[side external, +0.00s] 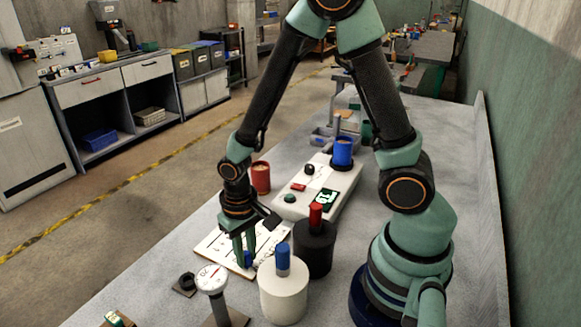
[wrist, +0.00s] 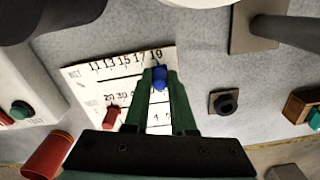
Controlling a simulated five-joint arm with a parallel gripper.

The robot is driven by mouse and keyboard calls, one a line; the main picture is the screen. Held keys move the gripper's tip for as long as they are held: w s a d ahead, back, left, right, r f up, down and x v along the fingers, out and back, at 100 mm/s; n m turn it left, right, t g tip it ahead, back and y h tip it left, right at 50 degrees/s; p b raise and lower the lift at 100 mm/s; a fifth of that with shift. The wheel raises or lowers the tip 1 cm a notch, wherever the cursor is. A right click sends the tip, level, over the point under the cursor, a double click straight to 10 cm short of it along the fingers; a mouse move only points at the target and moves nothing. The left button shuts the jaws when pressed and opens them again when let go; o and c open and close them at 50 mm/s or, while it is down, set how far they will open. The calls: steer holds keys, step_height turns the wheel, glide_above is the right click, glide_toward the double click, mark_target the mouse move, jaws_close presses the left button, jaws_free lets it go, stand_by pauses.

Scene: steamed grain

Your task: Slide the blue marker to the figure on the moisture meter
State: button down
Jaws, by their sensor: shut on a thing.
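The blue marker (side external: 248,259) sits on a white scale board (side external: 214,239) lying flat on the bench. My gripper (side external: 244,258) points down over the board and is shut on the marker. In the wrist view the blue marker (wrist: 160,77) is between my fingertips, just below the 19 at the end of the upper scale, which reads 11, 13, 15, 17, 19. A red marker (wrist: 111,115) lies on the lower scale. The moisture meter (side external: 290,207) is a white box behind the board. Its dark display (side external: 326,199) shows tilted digits that look like 13.
A white canister with a blue knob (side external: 284,298) and a black one with a red knob (side external: 315,252) stand right of the board. A dial gauge (side external: 212,278) stands in front. A red cup (side external: 261,178) and blue cup (side external: 342,153) are by the meter.

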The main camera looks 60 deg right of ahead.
steer(key=shift+a, duration=0.25)
steer(key=c, duration=0.8)
jaws_free()
steer(key=shift+o, duration=0.2)
steer(key=shift+r, duration=0.2)
step_height(320, 180, up, 12)
steer(key=shift+f, duration=0.1)
steer(key=s+d+r+n+t, duration=0.1)
steer(key=d+r+n+t, duration=0.2)
steer(key=r, duration=0.7)
steer(key=shift+s+d+r+t, duration=0.35)
steer(key=shift+s+d+t, duration=0.05)
steer(key=shift+d+t, duration=1)
